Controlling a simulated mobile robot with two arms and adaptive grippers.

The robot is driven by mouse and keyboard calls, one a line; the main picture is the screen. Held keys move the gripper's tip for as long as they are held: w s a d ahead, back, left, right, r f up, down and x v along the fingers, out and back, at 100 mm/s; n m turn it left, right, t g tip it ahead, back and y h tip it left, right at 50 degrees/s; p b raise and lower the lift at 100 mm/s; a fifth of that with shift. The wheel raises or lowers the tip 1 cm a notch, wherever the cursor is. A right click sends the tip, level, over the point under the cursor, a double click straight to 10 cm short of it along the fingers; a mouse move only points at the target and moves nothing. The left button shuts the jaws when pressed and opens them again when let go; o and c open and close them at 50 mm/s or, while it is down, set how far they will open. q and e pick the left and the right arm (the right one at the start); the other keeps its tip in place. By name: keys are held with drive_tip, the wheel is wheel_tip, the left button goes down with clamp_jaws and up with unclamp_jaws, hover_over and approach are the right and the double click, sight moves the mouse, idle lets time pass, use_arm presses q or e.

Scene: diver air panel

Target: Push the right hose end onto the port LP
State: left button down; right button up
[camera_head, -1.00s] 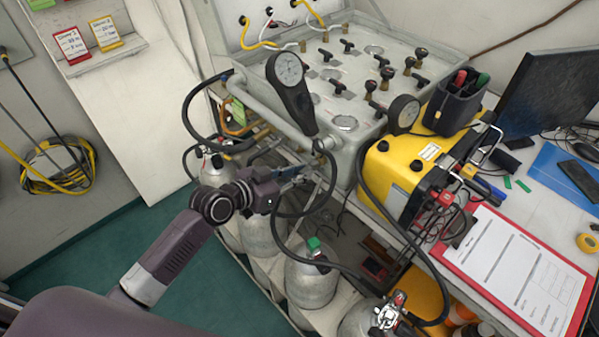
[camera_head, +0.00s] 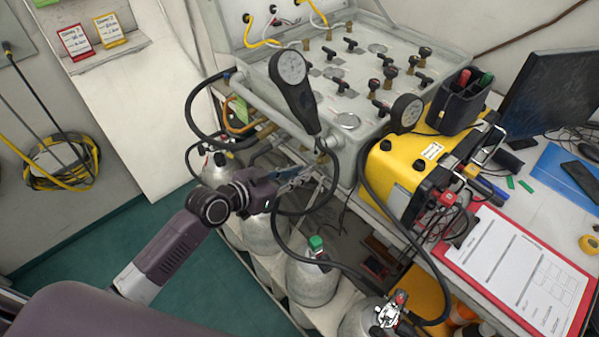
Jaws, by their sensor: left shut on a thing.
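The grey panel (camera_head: 345,118) stands at the centre back, with valves, brass fittings and gauges on its sloping top. My left gripper (camera_head: 316,176) reaches in from the left, below the panel's front edge. It is shut on a black hose end, which the fingers mostly hide. A black hose (camera_head: 303,212) loops below the fingers. A brass fitting (camera_head: 321,158) shows under the panel's front edge, just above the fingertips. I cannot read any port label, so I cannot tell which port is LP, nor whether the hose end touches a fitting. My right gripper is not in view.
Grey cylinders (camera_head: 312,283) stand below the panel, one with a green-topped valve. A yellow case (camera_head: 405,165) stands right of the gripper. A red clipboard (camera_head: 470,270) lies on the desk.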

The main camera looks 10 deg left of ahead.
use_arm(q)
drive_tip(key=shift+s+a+r, duration=0.1)
drive_tip(key=shift+s+a, duration=0.35)
drive_tip(key=shift+s, duration=0.25)
idle(0.5)
drive_tip(key=s+a, duration=0.1)
drive_tip(key=s, duration=0.1)
drive_tip(key=s+a, duration=0.1)
drive_tip(key=s, duration=0.1)
drive_tip(key=shift+a, duration=0.35)
drive_tip(key=shift+s, duration=0.1)
